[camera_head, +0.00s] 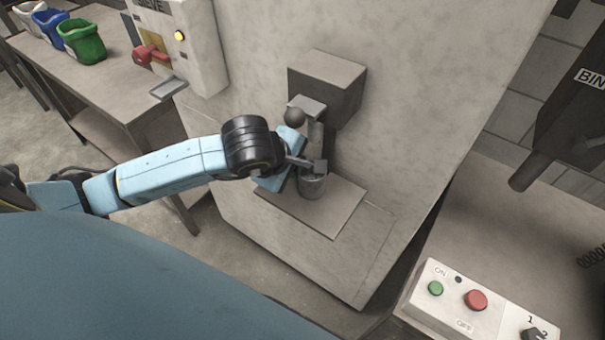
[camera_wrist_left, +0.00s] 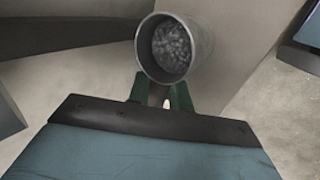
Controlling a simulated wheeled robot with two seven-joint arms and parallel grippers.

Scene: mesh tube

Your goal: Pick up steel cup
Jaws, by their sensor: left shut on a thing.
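The steel cup (camera_head: 312,184) is a small grey metal cup standing at the dispenser's tray, below the spout. In the left wrist view the cup (camera_wrist_left: 174,48) is seen from above, with grey lumpy material inside. My left gripper (camera_head: 313,166) reaches in from the left and is shut on the cup. Its green fingers (camera_wrist_left: 163,92) meet the cup's near side in the left wrist view. The gripper hides part of the cup in the head view. Whether the cup touches the tray is hard to tell. My right gripper is not in view.
The tray (camera_head: 345,205) juts from a grey machine, under a box-shaped dispenser (camera_head: 328,85) with a dark ball knob (camera_head: 294,117). A control panel (camera_head: 470,300) with buttons is at the lower right. Coloured buckets (camera_head: 82,40) stand on a table at the upper left.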

